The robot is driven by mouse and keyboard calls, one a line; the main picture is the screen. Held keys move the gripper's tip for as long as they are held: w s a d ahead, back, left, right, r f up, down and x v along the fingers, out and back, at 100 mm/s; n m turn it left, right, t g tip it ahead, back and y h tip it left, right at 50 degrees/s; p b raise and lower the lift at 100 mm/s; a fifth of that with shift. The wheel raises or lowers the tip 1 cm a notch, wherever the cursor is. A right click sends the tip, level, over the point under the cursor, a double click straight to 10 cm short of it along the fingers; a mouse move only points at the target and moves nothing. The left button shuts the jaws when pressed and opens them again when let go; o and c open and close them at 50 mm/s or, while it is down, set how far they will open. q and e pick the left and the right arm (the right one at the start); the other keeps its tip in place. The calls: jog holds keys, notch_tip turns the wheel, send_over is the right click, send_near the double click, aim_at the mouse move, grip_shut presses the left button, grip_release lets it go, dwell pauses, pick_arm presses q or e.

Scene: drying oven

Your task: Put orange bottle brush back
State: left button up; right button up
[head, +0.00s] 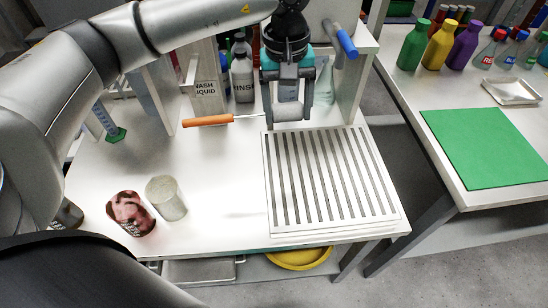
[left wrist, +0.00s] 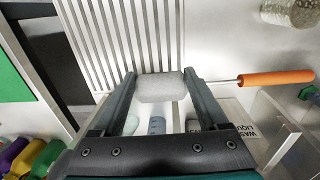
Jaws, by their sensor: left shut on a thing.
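The orange bottle brush has an orange handle (head: 208,120), a thin wire and a pale bristle head. My left gripper (head: 290,122) is shut on the white bristle head, in front of the shelf and above the back edge of the slatted rack. The handle points left in the head view. In the left wrist view the bristle head (left wrist: 160,87) sits between the fingertips of my left gripper (left wrist: 160,90), and the orange handle (left wrist: 275,78) points right. My right gripper is not in view.
A blue-handled tool (head: 346,40) is on the shelf's right side. The slatted rack (head: 325,178) is empty. A red-brown can (head: 131,213) and pale cylinder (head: 166,198) stand at left. A green mat (head: 486,148) lies on the right table.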

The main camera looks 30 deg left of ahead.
pick_arm(q)
notch_tip(320, 180, down, 10)
jog(key=shift+f+b, duration=0.25)
jog(key=shift+b, duration=0.8)
jog(key=shift+f+b, duration=0.55)
jog(key=shift+f, duration=1.95)
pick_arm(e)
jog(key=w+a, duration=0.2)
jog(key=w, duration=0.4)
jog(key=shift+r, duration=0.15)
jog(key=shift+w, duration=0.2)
pick_arm(q)
jog(key=shift+f, duration=0.2)
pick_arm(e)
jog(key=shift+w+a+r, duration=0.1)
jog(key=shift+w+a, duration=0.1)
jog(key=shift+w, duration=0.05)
pick_arm(q)
jog(key=shift+b, duration=0.3)
